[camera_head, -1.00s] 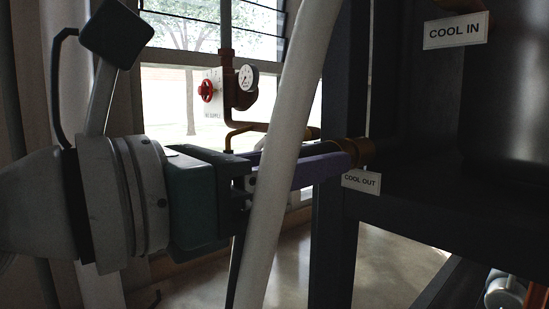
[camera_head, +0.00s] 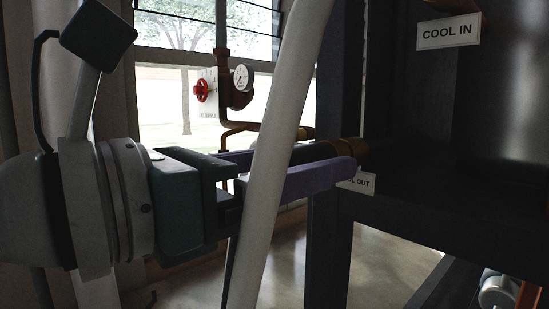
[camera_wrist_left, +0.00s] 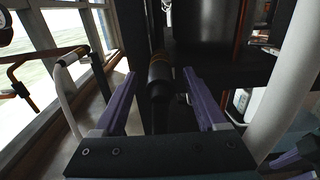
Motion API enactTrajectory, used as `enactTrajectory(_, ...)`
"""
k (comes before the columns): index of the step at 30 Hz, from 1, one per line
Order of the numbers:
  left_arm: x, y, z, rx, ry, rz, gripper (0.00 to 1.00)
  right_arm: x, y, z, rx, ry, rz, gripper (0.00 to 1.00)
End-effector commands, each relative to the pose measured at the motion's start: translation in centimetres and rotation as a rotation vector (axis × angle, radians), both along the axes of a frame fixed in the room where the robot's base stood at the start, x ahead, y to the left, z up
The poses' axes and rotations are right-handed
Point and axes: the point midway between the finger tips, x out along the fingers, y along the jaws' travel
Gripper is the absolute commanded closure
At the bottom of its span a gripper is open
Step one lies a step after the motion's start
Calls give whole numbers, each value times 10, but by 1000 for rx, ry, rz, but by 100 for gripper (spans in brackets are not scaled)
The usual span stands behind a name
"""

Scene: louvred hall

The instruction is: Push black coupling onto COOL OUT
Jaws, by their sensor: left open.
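The black coupling (camera_head: 310,153) lies level, its far end meeting a brass fitting (camera_head: 361,150) at the dark frame. In the left wrist view the coupling (camera_wrist_left: 159,78) shows between my fingers, with a brass ring at its far end. I cannot tell how deeply it is seated. The COOL OUT label (camera_head: 364,184) hangs below the fitting, partly covered by a fingertip. My left gripper (camera_head: 326,152) is open, its purple fingers spread on either side of the coupling with gaps in the wrist view.
A thick white pipe (camera_head: 272,160) crosses in front of my left gripper. The COOL IN label (camera_head: 448,33) is at upper right. A red valve wheel (camera_head: 202,91) and a gauge (camera_head: 241,78) stand behind by the window. A dark frame post (camera_head: 333,230) stands below the fitting.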

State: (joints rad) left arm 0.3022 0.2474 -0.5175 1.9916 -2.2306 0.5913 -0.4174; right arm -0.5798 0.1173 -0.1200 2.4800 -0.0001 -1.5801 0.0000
Motion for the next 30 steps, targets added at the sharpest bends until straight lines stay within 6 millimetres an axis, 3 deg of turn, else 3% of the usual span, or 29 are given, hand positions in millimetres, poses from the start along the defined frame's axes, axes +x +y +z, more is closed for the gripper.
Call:
enactTrajectory(13, -34, 47, -1, 2, 0, 1, 26, 0, 0, 6, 0, 0, 0, 50)
enactTrajectory(30, -45, 62, 0, 3, 0, 1, 26, 0, -1, 8, -4, 0, 3, 50)
